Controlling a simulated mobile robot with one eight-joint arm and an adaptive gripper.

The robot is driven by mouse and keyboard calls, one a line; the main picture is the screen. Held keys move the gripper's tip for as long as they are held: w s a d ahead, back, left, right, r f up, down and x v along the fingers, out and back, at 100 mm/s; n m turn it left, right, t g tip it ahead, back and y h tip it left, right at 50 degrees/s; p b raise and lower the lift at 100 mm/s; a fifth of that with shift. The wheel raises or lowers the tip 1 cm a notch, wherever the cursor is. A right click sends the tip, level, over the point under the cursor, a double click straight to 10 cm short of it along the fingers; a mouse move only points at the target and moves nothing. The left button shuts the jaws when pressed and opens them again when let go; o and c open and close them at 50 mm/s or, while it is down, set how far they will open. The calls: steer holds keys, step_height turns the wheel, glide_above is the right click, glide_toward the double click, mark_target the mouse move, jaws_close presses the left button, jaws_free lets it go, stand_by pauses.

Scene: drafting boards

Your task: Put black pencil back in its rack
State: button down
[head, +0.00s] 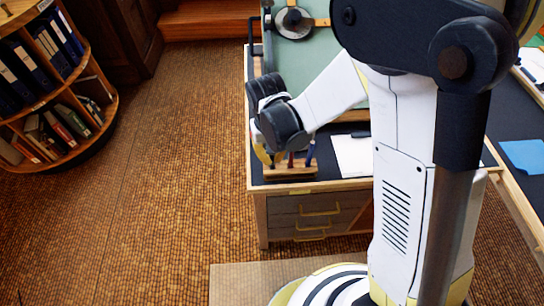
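A small wooden rack (290,169) stands on the dark top of the desk, near its front left corner. A blue pencil (311,152) and a reddish-brown pencil (290,159) stand upright in or just behind it. I cannot make out a black pencil; the arm's wrist covers part of this area. My gripper (263,154) points down at the rack's left end. Only a yellow part of it shows below the dark wrist, so its fingers and anything between them are hidden.
White paper (352,155) lies right of the rack. A tilted green drafting board (300,62) rises behind. Desk drawers (318,213) face the front. A round bookshelf with binders (50,95) stands far left; the floor (165,170) between is clear. Another desk (510,115) is at right.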

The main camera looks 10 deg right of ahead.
steer(key=shift+f, duration=0.3)
steer(key=c, duration=1.5)
jaws_free()
steer(key=shift+c, duration=0.2)
steer(key=shift+r, duration=0.15)
steer(key=r, duration=1.1)
steer(key=shift+s+a+r, duration=0.1)
steer(key=shift+a+r, duration=0.2)
steer(key=shift+r, duration=0.1)
steer(key=s+d+r+m+t, duration=0.1)
steer(key=s+d+r+t, duration=0.2)
steer(key=d, duration=0.4)
steer(key=s+d+r+t, duration=0.3)
steer(key=s+d+r, duration=0.2)
steer(key=s+d, duration=0.2)
steer(key=shift+s+r+m+t+y, duration=0.3)
steer(key=shift+r+m+t, duration=0.1)
